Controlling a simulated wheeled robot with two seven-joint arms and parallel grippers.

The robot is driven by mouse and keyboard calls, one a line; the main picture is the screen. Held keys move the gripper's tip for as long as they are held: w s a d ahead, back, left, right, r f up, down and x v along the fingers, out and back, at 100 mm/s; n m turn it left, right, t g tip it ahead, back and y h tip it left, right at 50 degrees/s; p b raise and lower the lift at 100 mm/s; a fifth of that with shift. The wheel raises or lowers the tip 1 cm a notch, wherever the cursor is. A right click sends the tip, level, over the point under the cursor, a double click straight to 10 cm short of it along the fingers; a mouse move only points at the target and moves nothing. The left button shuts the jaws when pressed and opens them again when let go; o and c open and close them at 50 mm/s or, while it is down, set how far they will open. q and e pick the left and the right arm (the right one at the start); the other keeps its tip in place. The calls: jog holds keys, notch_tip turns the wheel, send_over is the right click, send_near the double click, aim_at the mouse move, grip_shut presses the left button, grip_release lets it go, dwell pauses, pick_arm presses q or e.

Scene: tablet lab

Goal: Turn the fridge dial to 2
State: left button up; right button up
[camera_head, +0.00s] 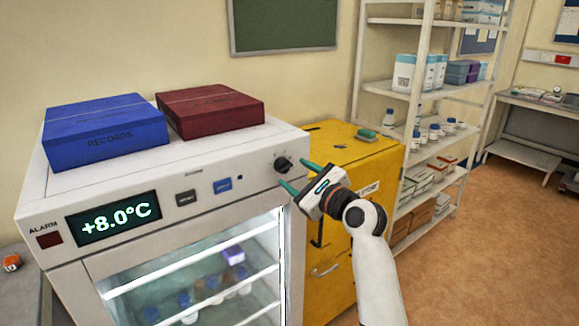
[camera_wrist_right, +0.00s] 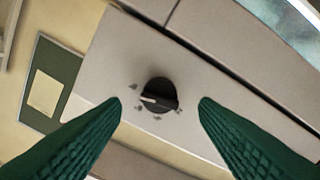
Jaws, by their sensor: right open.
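The fridge (camera_head: 150,241) stands at the left with a display (camera_head: 116,217) reading +8.0°C. Its black dial (camera_head: 283,164) is at the right end of the front panel. In the right wrist view the dial (camera_wrist_right: 158,95) has a pale pointer line and small marks around it, too small to read. My right gripper (camera_head: 292,176) is open in front of the dial. In the wrist view its green fingers (camera_wrist_right: 160,102) are on either side of the dial, apart from it. My left gripper is not in view.
A blue records box (camera_head: 105,135) and a dark red box (camera_head: 210,108) lie on the fridge top. A yellow cabinet (camera_head: 370,155) and a white shelf rack (camera_head: 420,100) stand to the right.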

aim_at(288, 170)
jog(key=shift+x, duration=1.8)
jog(key=shift+c, duration=0.3)
jog(key=c, duration=0.9)
